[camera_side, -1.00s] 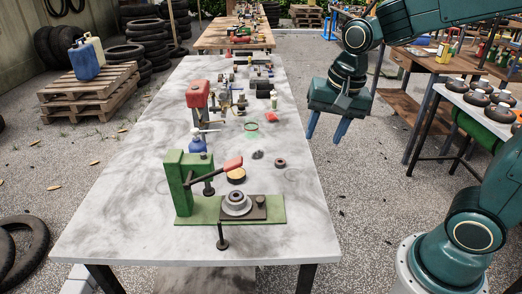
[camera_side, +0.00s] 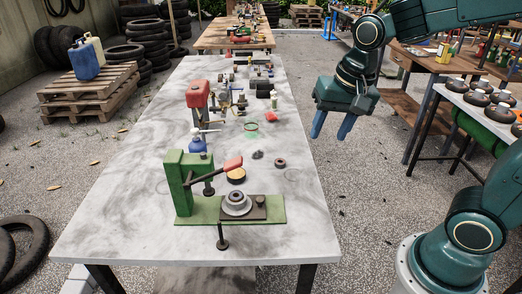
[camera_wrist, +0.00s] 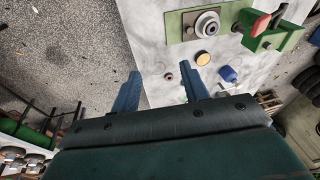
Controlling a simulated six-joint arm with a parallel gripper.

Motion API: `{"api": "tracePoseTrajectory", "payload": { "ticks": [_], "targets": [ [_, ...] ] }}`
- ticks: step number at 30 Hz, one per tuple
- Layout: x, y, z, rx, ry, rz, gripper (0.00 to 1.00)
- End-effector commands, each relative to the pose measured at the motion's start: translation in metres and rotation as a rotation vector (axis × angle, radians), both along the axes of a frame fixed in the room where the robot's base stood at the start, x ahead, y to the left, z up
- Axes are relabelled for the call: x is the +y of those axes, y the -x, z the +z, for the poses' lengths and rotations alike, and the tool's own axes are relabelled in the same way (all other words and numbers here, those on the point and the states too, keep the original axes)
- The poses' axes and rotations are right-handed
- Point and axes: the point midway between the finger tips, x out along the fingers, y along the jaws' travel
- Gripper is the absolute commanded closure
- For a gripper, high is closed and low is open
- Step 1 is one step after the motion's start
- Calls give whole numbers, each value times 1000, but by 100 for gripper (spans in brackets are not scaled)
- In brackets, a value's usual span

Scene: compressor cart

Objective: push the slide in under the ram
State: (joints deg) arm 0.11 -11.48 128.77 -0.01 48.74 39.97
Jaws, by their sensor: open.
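The green press (camera_side: 180,180) stands near the front of the grey table, with a red-handled lever (camera_side: 232,163) and a dark ram (camera_side: 208,186). The dark slide (camera_side: 262,207) sits on the green base to the right of the ram, out from under it. It carries a round grey metal part (camera_side: 236,203) and a small dark knob (camera_side: 262,200). My gripper (camera_side: 331,127) is open and empty, in the air beyond the table's right edge, well apart from the press. In the wrist view its blue fingers (camera_wrist: 164,90) are spread, and the slide (camera_wrist: 190,28) shows at the top.
A yellow-topped round tin (camera_side: 236,176), a small dark ring (camera_side: 280,163) and a blue bottle (camera_side: 197,142) stand on the table (camera_side: 130,225) behind the press. A red-topped machine (camera_side: 197,95) is further back. The table's right side is mostly clear.

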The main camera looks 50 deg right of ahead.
Motion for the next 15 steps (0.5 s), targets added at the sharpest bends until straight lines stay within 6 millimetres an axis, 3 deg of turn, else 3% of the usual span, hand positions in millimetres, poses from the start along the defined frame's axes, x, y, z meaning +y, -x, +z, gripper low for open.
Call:
{"api": "tracePoseTrajectory", "payload": {
  "ticks": [15],
  "targets": [
    [12,-49,-20,70,128,638,55]
  ]
}}
